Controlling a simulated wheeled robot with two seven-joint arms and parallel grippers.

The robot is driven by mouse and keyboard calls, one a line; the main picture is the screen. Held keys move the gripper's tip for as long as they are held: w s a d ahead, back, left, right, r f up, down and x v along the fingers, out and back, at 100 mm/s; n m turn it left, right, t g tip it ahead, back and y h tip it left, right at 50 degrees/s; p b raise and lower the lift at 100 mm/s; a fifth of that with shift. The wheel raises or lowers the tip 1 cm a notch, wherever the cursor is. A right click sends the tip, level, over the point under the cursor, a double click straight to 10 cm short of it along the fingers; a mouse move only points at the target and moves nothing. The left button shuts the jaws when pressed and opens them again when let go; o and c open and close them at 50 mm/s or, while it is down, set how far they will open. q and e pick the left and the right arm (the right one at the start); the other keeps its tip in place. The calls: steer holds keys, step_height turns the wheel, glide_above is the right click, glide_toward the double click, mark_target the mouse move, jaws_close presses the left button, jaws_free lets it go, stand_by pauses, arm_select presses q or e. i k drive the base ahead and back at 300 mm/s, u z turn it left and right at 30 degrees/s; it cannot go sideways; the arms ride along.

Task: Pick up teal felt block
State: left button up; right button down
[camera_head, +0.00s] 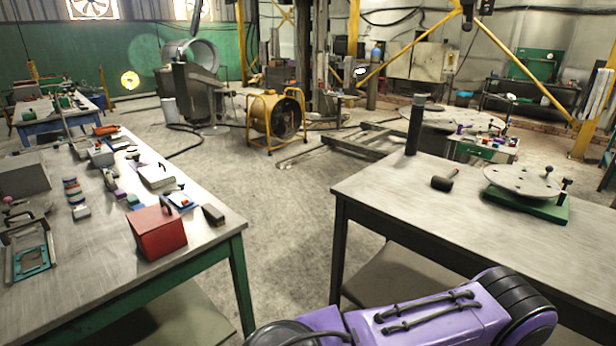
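A small teal-green block (134,200) lies on the left workbench among other small items, behind the red box. It is too small to tell whether it is felt. Neither of my grippers shows in the head view. A purple and black arm link of mine crosses the bottom of the picture, with its gripper out of sight.
The left workbench (95,262) also holds a red box (158,232), a white box (157,177) and a teal-framed plate (31,261). The right workbench (400,205) carries a black mallet (444,183) and a round disc (520,180). Open floor lies between the benches.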

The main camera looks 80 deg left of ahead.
mark_target(133, 200)
steer(key=u, duration=3.35)
steer(key=i, duration=0.45)
